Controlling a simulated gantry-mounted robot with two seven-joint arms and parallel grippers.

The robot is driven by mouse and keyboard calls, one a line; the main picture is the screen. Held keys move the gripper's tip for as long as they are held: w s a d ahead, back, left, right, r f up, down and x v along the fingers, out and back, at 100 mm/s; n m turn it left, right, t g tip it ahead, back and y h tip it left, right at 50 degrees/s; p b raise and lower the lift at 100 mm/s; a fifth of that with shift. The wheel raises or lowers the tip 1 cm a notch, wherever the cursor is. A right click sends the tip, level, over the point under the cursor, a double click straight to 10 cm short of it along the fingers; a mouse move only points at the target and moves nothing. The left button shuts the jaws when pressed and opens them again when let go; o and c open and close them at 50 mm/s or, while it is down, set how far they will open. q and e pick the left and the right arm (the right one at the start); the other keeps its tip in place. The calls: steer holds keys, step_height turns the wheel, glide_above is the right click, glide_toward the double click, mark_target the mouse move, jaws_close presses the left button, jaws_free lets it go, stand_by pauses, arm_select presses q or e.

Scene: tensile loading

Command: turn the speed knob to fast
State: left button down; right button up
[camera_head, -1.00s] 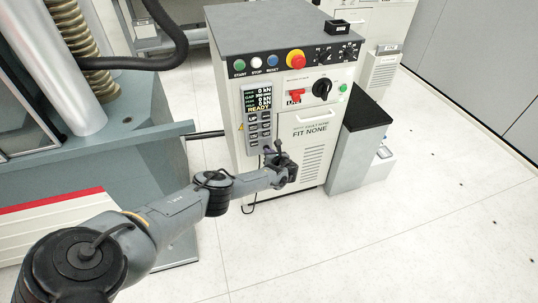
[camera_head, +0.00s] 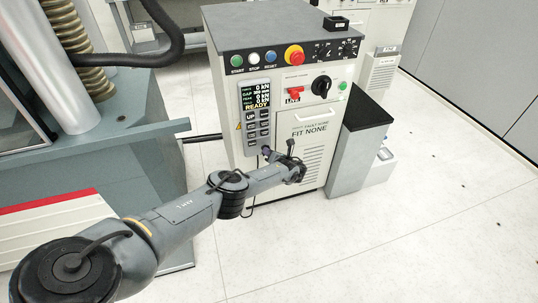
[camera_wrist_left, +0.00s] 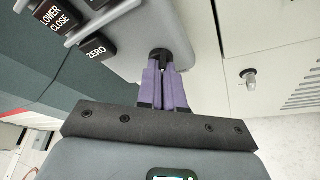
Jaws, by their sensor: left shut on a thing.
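The grey control pendant (camera_head: 256,117) hangs on the front of the cabinet, with a lit display reading READY and two columns of buttons. My left gripper (camera_head: 268,154) is at the pendant's lower end, mostly hidden behind my wrist. In the left wrist view its purple fingers (camera_wrist_left: 164,82) are close together and shut on a small dark knob (camera_wrist_left: 160,54) on the pendant's face. The fingers cover most of the knob, so its pointer and any speed marks are hidden. My right gripper is not in view.
The cabinet (camera_head: 310,148) carries START, STOP and RESET buttons, a red stop button (camera_head: 294,55), small dials at the top right and a black rotary switch (camera_head: 321,86). A grey machine (camera_head: 110,150) stands left.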

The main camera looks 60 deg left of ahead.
arm_select(q)
steer(key=shift+s+f, duration=0.1)
steer(key=shift+f, duration=0.15)
steer(key=c, duration=1.5)
jaws_free()
steer(key=shift+a, duration=0.15)
steer(key=shift+o, duration=1.1)
steer(key=shift+r, duration=0.1)
steer(key=shift+a+r, duration=0.1)
steer(key=p+v, duration=0.7)
steer(key=v, duration=0.3)
steer(key=shift+d, duration=0.35)
steer(key=shift+r, duration=0.15)
